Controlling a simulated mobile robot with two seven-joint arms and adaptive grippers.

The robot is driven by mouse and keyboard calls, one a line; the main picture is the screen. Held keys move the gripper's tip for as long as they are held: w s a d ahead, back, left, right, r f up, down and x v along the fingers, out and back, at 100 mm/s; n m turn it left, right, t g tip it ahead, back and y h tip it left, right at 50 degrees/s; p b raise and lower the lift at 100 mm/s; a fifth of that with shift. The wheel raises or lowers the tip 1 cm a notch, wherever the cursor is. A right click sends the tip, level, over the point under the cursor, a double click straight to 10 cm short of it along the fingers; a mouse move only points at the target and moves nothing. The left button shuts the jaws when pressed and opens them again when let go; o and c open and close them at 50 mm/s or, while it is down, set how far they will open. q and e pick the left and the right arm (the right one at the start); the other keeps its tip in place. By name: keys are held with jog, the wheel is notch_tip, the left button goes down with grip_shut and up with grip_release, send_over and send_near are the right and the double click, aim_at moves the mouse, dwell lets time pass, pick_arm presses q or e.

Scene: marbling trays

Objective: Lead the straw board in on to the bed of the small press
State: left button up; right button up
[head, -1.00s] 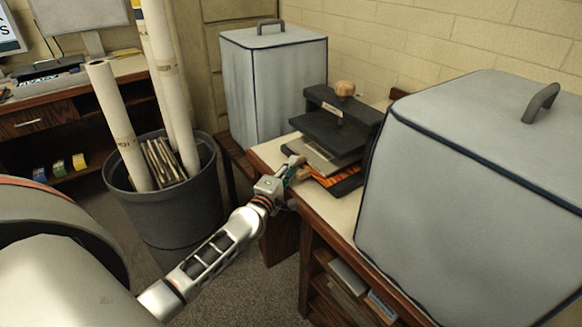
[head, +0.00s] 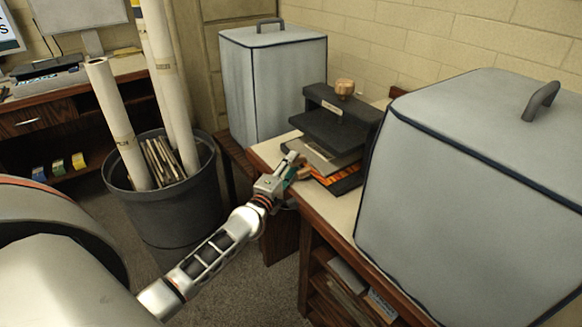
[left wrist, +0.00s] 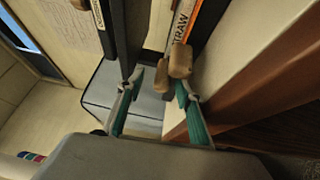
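The small press (head: 332,130) stands on the bench, dark, with a round wooden knob on top. A grey plate shows under its dark upper part, with an orange strip (head: 345,177) below. In the left wrist view an orange strip lettered "STRAW" (left wrist: 184,25) marks the straw board, with a tan peg-like grip (left wrist: 180,60) at its near end. My left gripper (head: 291,162) is at the press's near left corner. In the left wrist view its teal-padded fingers (left wrist: 158,92) are apart, with the tan grip just beyond them; I see no contact. My right gripper is not in view.
A grey covered box (head: 450,190) stands close on the right of the press, another (head: 270,85) behind to the left. A bin (head: 170,205) with paper rolls stands left of my arm. A bare strip of bench top (head: 335,209) runs along the front.

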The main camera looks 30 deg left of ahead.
pick_arm(q)
jog(key=shift+f, duration=0.3)
jog(key=shift+s, duration=0.1)
jog(key=shift+s+d+f, duration=0.1)
jog(key=shift+s+f, duration=0.05)
jog(key=shift+s, duration=0.05)
jog(key=s+d, duration=0.1)
jog(key=s, duration=1)
jog(key=shift+s, duration=0.2)
jog(key=shift+d, duration=0.1)
